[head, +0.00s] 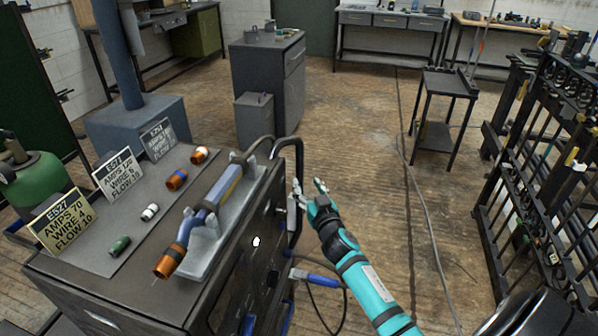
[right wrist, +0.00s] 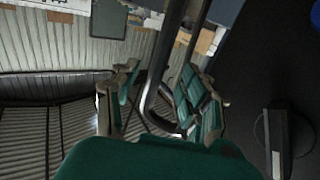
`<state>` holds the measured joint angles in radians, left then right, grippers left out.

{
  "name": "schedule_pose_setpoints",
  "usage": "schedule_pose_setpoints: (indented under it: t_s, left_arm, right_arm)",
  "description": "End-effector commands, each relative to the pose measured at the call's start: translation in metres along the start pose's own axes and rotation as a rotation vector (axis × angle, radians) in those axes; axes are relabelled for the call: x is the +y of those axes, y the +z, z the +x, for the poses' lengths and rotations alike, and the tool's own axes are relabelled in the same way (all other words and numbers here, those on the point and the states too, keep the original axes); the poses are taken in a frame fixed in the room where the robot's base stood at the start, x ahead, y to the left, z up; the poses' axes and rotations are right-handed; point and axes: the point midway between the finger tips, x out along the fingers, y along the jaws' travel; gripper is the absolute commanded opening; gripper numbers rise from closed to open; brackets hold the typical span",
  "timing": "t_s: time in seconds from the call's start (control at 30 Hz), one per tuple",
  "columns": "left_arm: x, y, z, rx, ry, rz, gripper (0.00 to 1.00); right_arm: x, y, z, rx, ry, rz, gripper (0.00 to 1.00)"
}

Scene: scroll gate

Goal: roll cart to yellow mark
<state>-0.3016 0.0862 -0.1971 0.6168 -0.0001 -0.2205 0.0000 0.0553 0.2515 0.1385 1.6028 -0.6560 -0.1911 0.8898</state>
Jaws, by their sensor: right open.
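The cart (head: 110,290) stands at the lower left in the head view, with a grey top and dark side panel. Its black handle (head: 299,165) is a bent bar on the right side. My right gripper (head: 308,187) is open just right of the handle. In the right wrist view a dark bent bar, apparently the handle (right wrist: 150,100), shows between the open fingers; I cannot tell whether they touch it. My left gripper is not in view. No yellow mark is visible on the floor.
A welding torch (head: 212,208), sign cards (head: 117,173) and small nozzles (head: 150,211) sit on the cart top. A grey cabinet (head: 277,85) stands behind. A small black table (head: 444,100) and a dark rack (head: 530,150) are right. A cable (head: 418,190) crosses the open floor.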

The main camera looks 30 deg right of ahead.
Motion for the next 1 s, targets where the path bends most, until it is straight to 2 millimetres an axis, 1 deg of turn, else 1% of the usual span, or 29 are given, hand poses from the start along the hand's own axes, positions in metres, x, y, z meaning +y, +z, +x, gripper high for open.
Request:
schedule_pose_setpoints:
  t_s: [0.03,0.1,0.2,0.3,0.4,0.5,0.77,0.8,0.83,1.0]
  left_arm:
    - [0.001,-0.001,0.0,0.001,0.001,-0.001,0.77]
    - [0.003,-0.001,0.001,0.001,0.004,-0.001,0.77]
    - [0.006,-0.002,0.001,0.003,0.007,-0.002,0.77]
    - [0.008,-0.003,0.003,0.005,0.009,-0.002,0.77]
    - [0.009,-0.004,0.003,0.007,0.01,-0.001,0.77]
    - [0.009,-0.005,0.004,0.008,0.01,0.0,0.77]
    - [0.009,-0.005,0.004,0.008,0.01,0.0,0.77]
    - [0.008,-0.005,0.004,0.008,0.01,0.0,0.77]
    - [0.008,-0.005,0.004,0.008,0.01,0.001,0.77]
    - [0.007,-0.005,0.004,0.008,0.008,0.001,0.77]
  right_arm:
    - [0.0,-0.001,0.013,0.002,0.0,-0.002,0.46]
    - [0.0,-0.001,0.027,0.002,0.0,0.001,0.46]
    - [0.0,0.0,0.045,0.0,0.0,0.0,0.46]
    - [0.0,0.001,0.059,0.001,0.0,0.0,0.46]
    - [0.0,0.001,0.069,0.0,0.0,0.0,0.46]
    - [-0.001,0.0,0.074,0.0,-0.001,0.0,0.46]
    - [-0.001,0.0,0.075,0.0,-0.002,0.0,0.46]
    - [-0.001,0.0,0.075,0.0,-0.001,0.0,0.44]
    - [-0.001,0.0,0.075,0.0,-0.001,0.0,0.4]
    - [-0.001,0.0,0.075,0.0,-0.001,0.0,0.18]
